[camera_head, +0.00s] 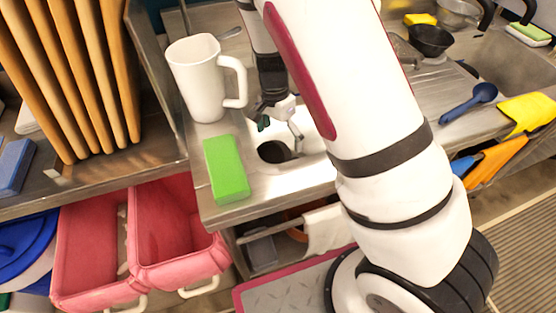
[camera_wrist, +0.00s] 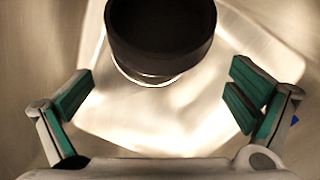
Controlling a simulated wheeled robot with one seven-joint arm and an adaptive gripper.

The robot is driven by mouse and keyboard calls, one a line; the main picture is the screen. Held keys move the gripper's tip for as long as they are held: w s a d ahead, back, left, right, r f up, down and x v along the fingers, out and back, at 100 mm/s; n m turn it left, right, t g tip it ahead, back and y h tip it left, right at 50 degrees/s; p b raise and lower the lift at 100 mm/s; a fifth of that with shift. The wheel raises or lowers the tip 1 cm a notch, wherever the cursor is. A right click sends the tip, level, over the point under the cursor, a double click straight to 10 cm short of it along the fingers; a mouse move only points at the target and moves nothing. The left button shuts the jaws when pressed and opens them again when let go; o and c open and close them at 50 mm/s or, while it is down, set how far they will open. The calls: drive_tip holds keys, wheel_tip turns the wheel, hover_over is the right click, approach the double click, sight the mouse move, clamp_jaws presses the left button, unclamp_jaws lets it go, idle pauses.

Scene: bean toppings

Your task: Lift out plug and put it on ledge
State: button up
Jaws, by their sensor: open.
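The plug (camera_head: 274,151) is a dark round piece in the small sink basin, partly hidden by my gripper and arm in the head view. In the wrist view the plug (camera_wrist: 160,38) is a thick black disc with a pale lower rim, at the top middle of the picture. My gripper (camera_head: 281,130) is over the basin. In the wrist view my gripper (camera_wrist: 160,98) is open, its green-padded fingers wide apart, with nothing between them. The plug is ahead of the fingertips and apart from both. The steel ledge (camera_head: 240,212) runs along the front of the basin.
A green block (camera_head: 227,169) lies on the ledge left of the basin. A white mug (camera_head: 202,80) stands behind it. A blue spoon (camera_head: 468,103) and yellow cloth (camera_head: 528,114) lie at the right. Pink bins (camera_head: 172,235) are below at the left.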

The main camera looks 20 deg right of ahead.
sight(281, 161)
drive_tip(key=shift+s+d+f, duration=0.15)
drive_tip(key=shift+f, duration=1.35)
drive_tip(key=shift+s+d+f, duration=0.1)
drive_tip(key=shift+f, duration=1.35)
drive_tip(key=shift+c, duration=0.6)
